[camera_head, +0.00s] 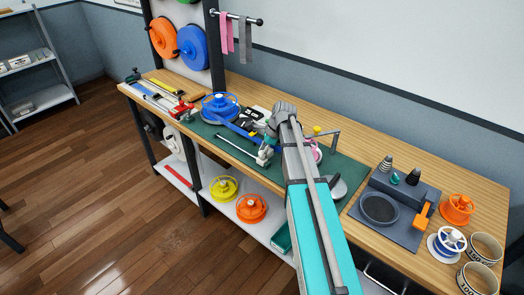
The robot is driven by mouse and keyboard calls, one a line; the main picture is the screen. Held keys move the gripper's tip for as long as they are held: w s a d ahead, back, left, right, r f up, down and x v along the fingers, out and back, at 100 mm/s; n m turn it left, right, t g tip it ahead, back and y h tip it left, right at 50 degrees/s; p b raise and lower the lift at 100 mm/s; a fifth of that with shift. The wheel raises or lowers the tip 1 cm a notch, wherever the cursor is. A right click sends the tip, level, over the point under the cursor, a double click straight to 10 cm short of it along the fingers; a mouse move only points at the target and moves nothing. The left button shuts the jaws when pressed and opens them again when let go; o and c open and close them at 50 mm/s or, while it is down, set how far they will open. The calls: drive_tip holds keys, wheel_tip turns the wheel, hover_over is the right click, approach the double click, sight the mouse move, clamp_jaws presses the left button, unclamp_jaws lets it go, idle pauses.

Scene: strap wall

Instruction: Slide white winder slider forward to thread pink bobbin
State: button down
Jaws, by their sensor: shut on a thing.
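The pink bobbin (317,152) shows only in part at the right edge of my arm, on the green mat (345,172). The rest of it is hidden behind the arm. My gripper (268,143) is small in view, at the end of my arm and low over the mat, left of the bobbin. It is shut on a small white part (263,156), which appears to be the white winder slider. The exact grip is too small to make out. Any thread between slider and bobbin cannot be made out.
A blue reel (220,106) and tools lie left on the wooden bench (420,150). A metal post (335,140) stands just right of my arm. A grey tray (385,225), an orange spool (457,209) and tape rolls (486,248) are at right.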

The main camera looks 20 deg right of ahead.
drive_tip(key=shift+c, duration=1.8)
unclamp_jaws()
drive_tip(key=shift+s+d, duration=0.1)
drive_tip(key=shift+s, duration=0.15)
drive_tip(key=shift+w, duration=0.15)
drive_tip(key=shift+w+a, duration=0.4)
drive_tip(key=shift+w, duration=0.3)
drive_tip(key=shift+w+r+p, duration=0.1)
drive_tip(key=shift+r+p, duration=0.25)
drive_tip(key=p+v, duration=1.2)
drive_tip(key=v, duration=0.1)
drive_tip(key=w+a+n+g+h+p, duration=0.1)
drive_tip(key=w+a+n+h, duration=0.3)
drive_tip(key=w+a+n, duration=1.2)
drive_tip(key=shift+w+a+r+n+p, duration=0.45)
drive_tip(key=shift+w+n+p, duration=0.4)
drive_tip(key=shift+w, duration=1.55)
